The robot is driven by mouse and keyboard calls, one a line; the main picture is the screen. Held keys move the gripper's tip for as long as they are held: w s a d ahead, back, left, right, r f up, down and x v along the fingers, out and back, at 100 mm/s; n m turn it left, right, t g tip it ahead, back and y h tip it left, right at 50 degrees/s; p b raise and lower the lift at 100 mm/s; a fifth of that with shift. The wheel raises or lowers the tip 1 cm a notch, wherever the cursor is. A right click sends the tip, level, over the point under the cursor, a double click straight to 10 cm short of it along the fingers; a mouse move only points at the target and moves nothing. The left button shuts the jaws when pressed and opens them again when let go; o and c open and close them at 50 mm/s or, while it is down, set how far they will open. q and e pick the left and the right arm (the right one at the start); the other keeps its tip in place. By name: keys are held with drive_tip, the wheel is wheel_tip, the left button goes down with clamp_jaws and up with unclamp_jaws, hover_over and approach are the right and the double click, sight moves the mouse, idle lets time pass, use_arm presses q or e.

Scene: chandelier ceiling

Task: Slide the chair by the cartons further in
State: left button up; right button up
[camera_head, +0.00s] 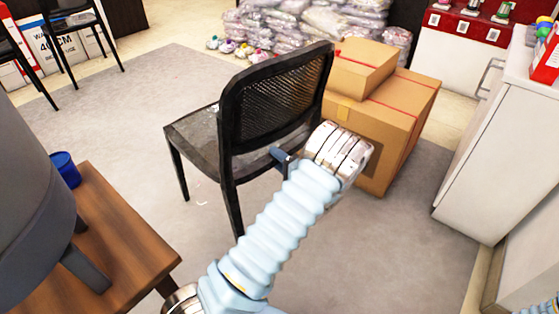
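The black chair (275,105) with a mesh back stands upright on the grey carpet, its back towards me and its seat facing away to the left. The brown cartons (395,115) are stacked just to the right of the chair. My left arm reaches up from the bottom of the view. Its gripper (283,156) is at the lower part of the chair's back, in front of the cartons. The wrist hides most of the gripper, so I cannot tell whether its fingers are open or touch the chair. My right gripper is out of view.
A wooden table (125,235) with a blue cup (65,169) is at the lower left. A white cabinet (490,150) stands on the right. Wrapped bags (300,30) are piled behind. Other black chairs (75,25) are at the upper left. Carpet is clear around the chair's left side.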

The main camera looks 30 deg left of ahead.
use_arm(q)
clamp_jaws()
idle(1.0)
